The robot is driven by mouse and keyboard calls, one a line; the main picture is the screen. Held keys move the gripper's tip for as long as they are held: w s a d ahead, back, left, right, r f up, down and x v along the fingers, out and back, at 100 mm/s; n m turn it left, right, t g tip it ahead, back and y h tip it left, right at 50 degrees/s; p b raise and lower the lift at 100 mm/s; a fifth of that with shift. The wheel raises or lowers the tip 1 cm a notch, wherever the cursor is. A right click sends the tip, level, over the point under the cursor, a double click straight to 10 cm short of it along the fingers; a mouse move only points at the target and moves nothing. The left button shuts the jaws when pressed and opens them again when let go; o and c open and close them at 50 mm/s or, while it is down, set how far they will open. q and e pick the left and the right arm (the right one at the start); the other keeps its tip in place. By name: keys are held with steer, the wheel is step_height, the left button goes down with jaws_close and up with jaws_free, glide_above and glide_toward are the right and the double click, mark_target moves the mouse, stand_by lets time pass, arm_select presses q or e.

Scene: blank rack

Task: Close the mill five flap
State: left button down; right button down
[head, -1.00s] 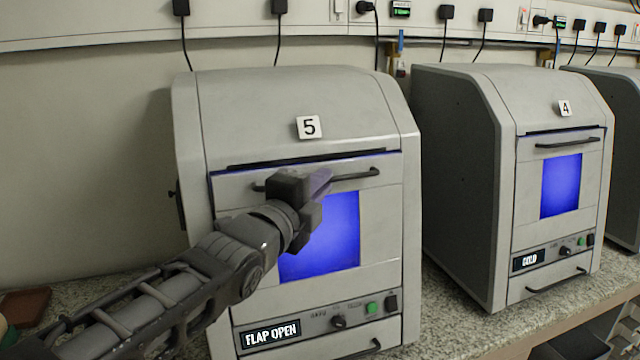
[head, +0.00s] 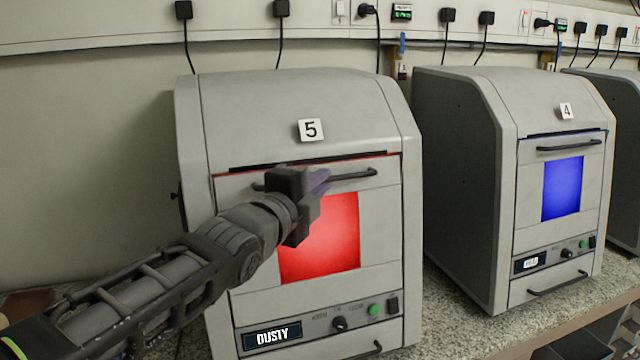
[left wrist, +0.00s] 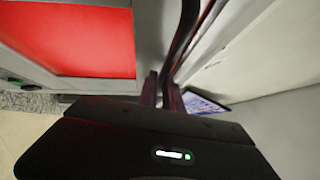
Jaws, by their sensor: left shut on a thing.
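Mill five (head: 300,100), a light grey cabinet with a "5" label, stands in the middle of the head view. Its flap (head: 385,215) sits upright in the front face, with a red-lit window (head: 335,240) and a dark bar handle (head: 352,175). The display (head: 272,337) reads "DUSTY". My left gripper (head: 318,182) is at the handle, left of its middle, and hides part of it. In the left wrist view the fingers (left wrist: 162,92) are shut on the dark handle (left wrist: 186,35), beside the red window (left wrist: 70,38). My right gripper is not in view.
Mill four (head: 565,130) stands to the right with a blue window and a gap between the two cabinets. Both stand on a speckled counter (head: 450,310). Plugs and cables hang from the wall rail (head: 230,35) behind.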

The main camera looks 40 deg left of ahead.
arm_select(q)
steer(key=c, duration=1.7)
jaws_free()
steer(key=shift+w+a+f, duration=0.1)
steer(key=shift+a, duration=0.15)
steer(key=shift+o, duration=1)
steer(key=shift+d, duration=0.1)
steer(key=s+d+b, duration=0.1)
steer(key=s, duration=0.6)
steer(key=shift+s+d, duration=0.2)
steer(key=shift+s, duration=0.2)
